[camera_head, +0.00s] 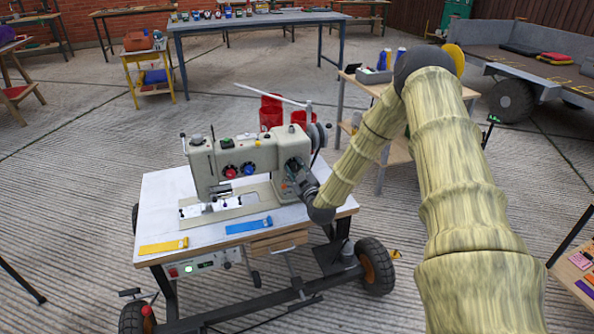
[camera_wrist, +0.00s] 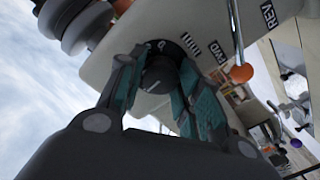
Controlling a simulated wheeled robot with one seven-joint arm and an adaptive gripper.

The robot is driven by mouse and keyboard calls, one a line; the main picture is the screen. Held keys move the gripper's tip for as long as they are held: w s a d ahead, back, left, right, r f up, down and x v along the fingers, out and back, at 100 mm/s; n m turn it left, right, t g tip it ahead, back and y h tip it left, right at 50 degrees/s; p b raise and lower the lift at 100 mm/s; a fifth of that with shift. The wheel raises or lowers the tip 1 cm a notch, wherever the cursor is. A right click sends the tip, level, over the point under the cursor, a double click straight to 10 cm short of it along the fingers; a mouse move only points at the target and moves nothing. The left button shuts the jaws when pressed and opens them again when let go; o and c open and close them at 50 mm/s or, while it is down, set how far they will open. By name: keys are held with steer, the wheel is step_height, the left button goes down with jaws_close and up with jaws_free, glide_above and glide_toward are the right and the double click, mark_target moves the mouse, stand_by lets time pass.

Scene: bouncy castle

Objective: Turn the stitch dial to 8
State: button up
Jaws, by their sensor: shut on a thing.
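The cream sewing machine (camera_head: 235,158) stands on a white-topped wheeled table. My gripper (camera_head: 301,174) is at the right end of its body. In the wrist view my gripper (camera_wrist: 158,66) has its two fingers on either side of a dark round dial (camera_wrist: 160,76) and is shut on it. In the head view the gripper largely hides the dial.
A red knob (camera_head: 229,171) and a blue knob (camera_head: 248,169) are on the machine's front. An orange-tipped lever (camera_wrist: 241,73) is close right of my fingers. Grey pulleys (camera_wrist: 78,22) are at upper left. Yellow (camera_head: 163,246) and blue (camera_head: 249,225) strips lie on the table (camera_head: 160,197).

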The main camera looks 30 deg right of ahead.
steer(key=m, duration=0.5)
steer(key=shift+m, duration=0.3)
steer(key=m, duration=0.5)
steer(key=shift+f, duration=0.1)
steer(key=m+b, duration=0.1)
steer(key=m, duration=0.4)
steer(key=shift+d+m+b, duration=0.1)
steer(key=shift+m+b, duration=0.25)
steer(key=shift+m, duration=0.05)
steer(key=shift+m+b, duration=0.95)
steer(key=shift+m, duration=1.35)
steer(key=o, duration=1)
steer(key=shift+o, duration=0.2)
steer(key=shift+s, duration=0.15)
